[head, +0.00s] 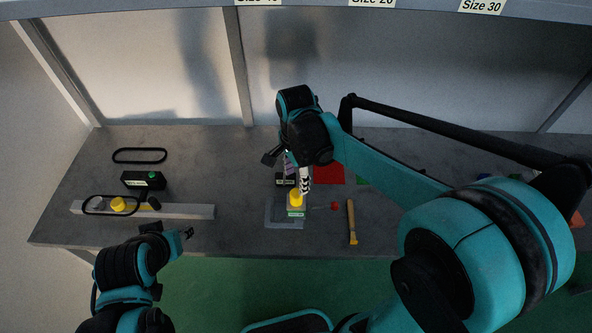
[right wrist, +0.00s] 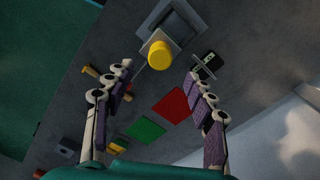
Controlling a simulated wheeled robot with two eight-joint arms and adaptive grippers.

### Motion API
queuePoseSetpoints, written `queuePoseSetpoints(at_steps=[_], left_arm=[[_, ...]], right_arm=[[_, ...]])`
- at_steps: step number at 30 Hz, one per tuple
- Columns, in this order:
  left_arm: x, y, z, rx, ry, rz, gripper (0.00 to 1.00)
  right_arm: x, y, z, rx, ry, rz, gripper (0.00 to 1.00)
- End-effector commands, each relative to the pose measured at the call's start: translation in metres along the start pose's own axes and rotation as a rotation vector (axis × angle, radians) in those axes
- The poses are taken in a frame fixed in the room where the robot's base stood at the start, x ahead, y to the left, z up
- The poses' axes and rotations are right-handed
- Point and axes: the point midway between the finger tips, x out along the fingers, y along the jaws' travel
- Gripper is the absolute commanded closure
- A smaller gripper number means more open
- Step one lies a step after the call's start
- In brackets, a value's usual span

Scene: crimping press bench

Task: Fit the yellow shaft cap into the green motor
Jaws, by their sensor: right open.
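A yellow cap (head: 296,197) stands upright on a small grey block with a green label (head: 296,213), on a grey plate at the bench's front middle. The cap also shows in the right wrist view (right wrist: 160,55). I cannot tell whether this block is the green motor, or how the cap is seated. My right gripper (head: 288,168) is open and empty; in the right wrist view its fingers (right wrist: 160,72) are spread, with the cap seen beyond the gap between their tips. My left gripper (head: 172,231) is at the bench's front left, apart from the cap; its opening is unclear.
A black box with a green mark (head: 143,180) and a black belt (head: 140,156) lie left. A grey bar (head: 185,211) carries another yellow piece (head: 118,204). Red (right wrist: 171,105) and green (right wrist: 146,130) squares lie behind.

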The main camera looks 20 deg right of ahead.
Motion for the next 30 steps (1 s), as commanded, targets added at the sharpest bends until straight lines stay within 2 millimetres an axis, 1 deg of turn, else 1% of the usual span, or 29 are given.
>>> queuePoseSetpoints(at_steps=[1,3,6,9,25,28,30], left_arm=[[0.000,0.000,0.000,0.000,0.000,0.000,0.60],[0.000,0.000,0.000,0.000,0.000,0.000,0.60],[0.000,0.000,0.000,0.000,0.000,0.000,0.60],[0.000,0.000,0.000,0.000,0.000,0.000,0.60],[0.001,0.000,0.000,0.000,0.000,0.000,0.60],[0.005,0.000,0.004,0.000,0.000,0.000,0.60],[0.012,0.000,0.008,0.000,0.000,0.000,0.60]], right_arm=[[-0.009,0.000,0.000,0.000,0.000,0.000,0.45],[-0.018,0.000,0.000,0.000,0.000,0.000,0.45],[-0.026,0.000,0.000,0.000,0.000,0.000,0.45],[-0.030,0.000,0.000,0.000,0.000,0.000,0.45],[-0.029,0.001,0.000,-0.005,0.000,-0.002,0.45],[-0.027,0.007,-0.002,-0.057,0.005,-0.028,0.45],[-0.022,0.017,-0.004,-0.146,0.015,-0.069,0.45]])
